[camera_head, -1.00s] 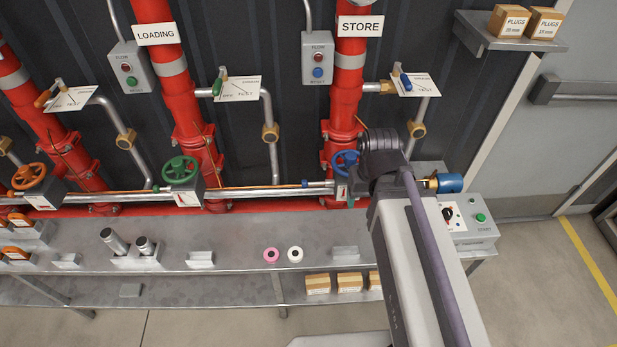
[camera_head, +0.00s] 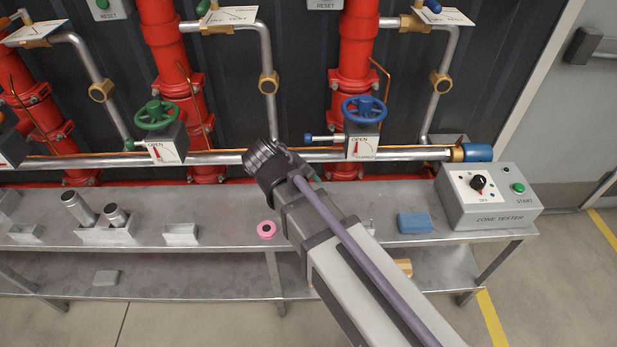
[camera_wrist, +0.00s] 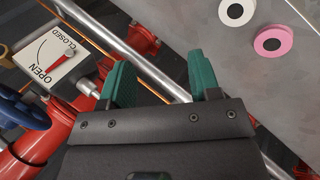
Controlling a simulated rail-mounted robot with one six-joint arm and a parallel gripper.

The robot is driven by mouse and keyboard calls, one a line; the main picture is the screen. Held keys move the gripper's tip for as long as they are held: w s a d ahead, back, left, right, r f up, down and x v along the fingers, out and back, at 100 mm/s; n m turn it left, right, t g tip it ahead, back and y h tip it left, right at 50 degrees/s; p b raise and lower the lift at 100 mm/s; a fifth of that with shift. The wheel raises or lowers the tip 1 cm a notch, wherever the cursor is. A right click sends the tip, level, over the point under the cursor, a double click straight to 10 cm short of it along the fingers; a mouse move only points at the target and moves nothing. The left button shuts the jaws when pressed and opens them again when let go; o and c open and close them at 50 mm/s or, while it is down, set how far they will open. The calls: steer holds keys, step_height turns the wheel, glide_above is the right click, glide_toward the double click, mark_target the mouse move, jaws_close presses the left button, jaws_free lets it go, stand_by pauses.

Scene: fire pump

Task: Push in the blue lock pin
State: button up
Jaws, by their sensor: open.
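The blue lock pin (camera_head: 308,137) sticks out leftward on a silver rod from the grey valve box (camera_head: 362,144) under the blue handwheel (camera_head: 364,108). In the wrist view the silver rod (camera_wrist: 88,88) leaves the OPEN/CLOSED plate (camera_wrist: 52,56) toward my left finger; the pin's blue end is hidden there. My gripper (camera_wrist: 162,72) has its two teal fingers spread, with nothing seen held between them. In the head view my wrist is just left of and below the pin, and the fingers are mostly hidden. I cannot tell whether a finger touches the pin.
A silver pipe (camera_head: 218,160) runs along behind the bench (camera_head: 350,190). A green handwheel (camera_head: 157,114) is to the left. A pink ring (camera_head: 266,229) and a white ring (camera_wrist: 237,11) lie on the bench. A blue block (camera_head: 415,222) and the zone tester (camera_head: 488,198) are to the right.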

steer(key=w+a+f+n+t+h+b, duration=0.2)
steer(key=w+a+f+t+b, duration=0.1)
steer(key=a+f+b, duration=0.15)
steer(key=n+t+h+p, duration=0.2)
steer(key=t+h, duration=0.2)
steer(key=t, duration=0.1)
glide_toward(308, 138)
steer(key=x, duration=0.3)
steer(key=b+x, duration=0.1)
steer(key=x, duration=0.3)
steer(key=f+x, duration=0.1)
steer(key=x, duration=0.3)
steer(key=shift+w+a+b, duration=0.2)
steer(key=shift+a+b, duration=0.05)
steer(key=shift+b, duration=0.15)
jaws_close()
